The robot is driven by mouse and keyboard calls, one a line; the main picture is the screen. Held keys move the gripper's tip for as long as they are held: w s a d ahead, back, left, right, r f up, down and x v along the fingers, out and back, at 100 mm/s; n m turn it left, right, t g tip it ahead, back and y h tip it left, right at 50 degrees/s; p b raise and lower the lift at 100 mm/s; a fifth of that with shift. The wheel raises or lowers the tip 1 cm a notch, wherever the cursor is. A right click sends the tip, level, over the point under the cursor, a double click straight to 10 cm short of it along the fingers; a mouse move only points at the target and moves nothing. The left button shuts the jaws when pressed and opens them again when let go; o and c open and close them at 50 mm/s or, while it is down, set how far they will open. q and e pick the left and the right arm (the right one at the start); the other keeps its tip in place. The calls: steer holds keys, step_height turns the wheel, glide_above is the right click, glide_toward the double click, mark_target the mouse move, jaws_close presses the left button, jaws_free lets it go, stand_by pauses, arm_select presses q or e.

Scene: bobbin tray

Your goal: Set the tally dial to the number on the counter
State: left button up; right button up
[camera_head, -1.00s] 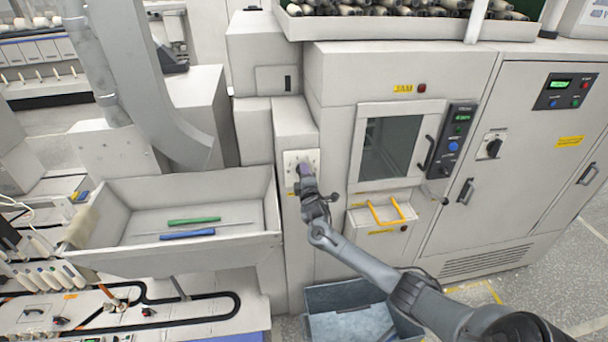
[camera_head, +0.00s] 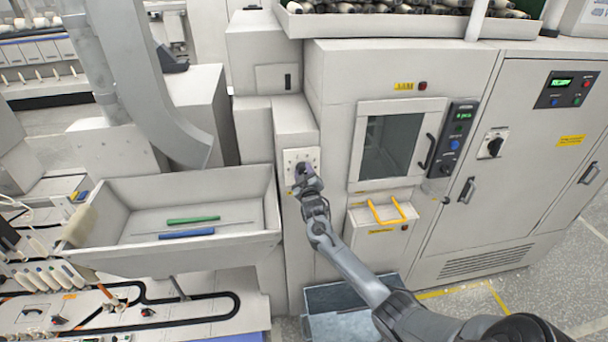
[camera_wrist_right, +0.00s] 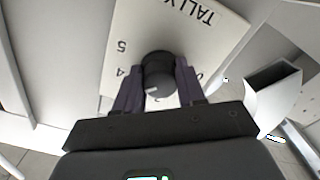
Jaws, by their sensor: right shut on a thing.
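The tally dial is a dark round knob (camera_wrist_right: 158,72) on a white plate (camera_wrist_right: 190,35) lettered TALLY, with 5 and 4 readable at its left and another figure partly hidden at its right. A small pale mark on the knob faces the gripper side; the figure it points at is hidden. My right gripper (camera_wrist_right: 157,88) is shut on the knob, a finger on each side. In the head view it meets the white dial plate (camera_head: 290,158) on the narrow machine front. Green displays show on the door-side panel (camera_head: 461,116) and the right cabinet (camera_head: 562,82); their digits are too small to read. My left gripper is not in view.
A trough (camera_head: 120,267) with a green and a blue tool stands left of the dial. A windowed door (camera_head: 428,150), a yellow-handled drawer (camera_head: 376,218) and a black rotary switch (camera_head: 493,146) are to the right. A grey-blue bin (camera_head: 318,298) stands below my right arm.

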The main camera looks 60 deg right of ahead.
steer(key=shift+f+m, duration=0.1)
steer(key=shift+m, duration=1.2)
steer(key=o, duration=1)
steer(key=shift+o, duration=0.2)
steer(key=shift+s+a, duration=0.1)
steer(key=b+v, duration=0.1)
steer(key=v, duration=0.9)
steer(key=shift+s+a+b, duration=0.2)
steer(key=shift+b, duration=0.1)
